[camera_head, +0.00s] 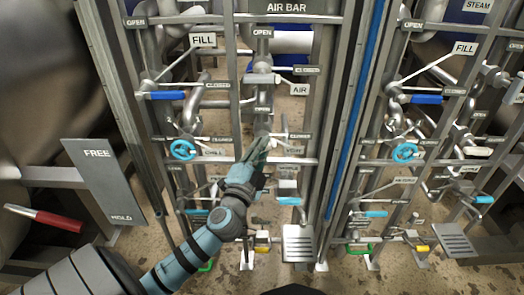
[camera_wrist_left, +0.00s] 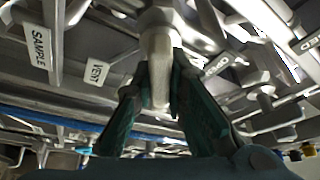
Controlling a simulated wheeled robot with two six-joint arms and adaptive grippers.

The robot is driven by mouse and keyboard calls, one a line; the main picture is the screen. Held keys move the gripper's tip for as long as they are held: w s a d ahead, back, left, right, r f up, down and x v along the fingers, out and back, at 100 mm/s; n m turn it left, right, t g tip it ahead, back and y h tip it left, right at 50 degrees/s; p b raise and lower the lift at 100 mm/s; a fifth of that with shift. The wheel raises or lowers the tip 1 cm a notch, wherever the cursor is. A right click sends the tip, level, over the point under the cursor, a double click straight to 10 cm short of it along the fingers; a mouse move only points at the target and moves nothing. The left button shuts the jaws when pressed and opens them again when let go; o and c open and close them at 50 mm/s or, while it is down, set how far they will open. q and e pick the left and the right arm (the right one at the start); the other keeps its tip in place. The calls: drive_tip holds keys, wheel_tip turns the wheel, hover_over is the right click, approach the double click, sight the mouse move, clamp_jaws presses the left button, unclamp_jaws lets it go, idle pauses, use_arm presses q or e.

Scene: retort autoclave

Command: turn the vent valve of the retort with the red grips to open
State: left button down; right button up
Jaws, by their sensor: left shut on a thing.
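My left gripper (camera_head: 260,150) reaches up from below to the middle column of the left valve panel. In the left wrist view its two dark green fingers (camera_wrist_left: 160,85) are shut on a pale valve handle (camera_wrist_left: 158,55), one on each side. A VENT label (camera_wrist_left: 97,72) hangs just left of the handle there. In the head view the gripper hides most of this handle. A lever with a red grip (camera_head: 58,221) sticks out at the far left, beside a FREE/HOLD plate (camera_head: 100,180). My right gripper is not in view.
Upright posts and a blue pipe (camera_head: 355,110) separate a similar panel at right. Pipes and small sign plates crowd closely around.

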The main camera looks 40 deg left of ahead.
use_arm(q)
drive_tip(key=c, duration=1.6)
unclamp_jaws()
drive_tip(key=v, duration=1.2)
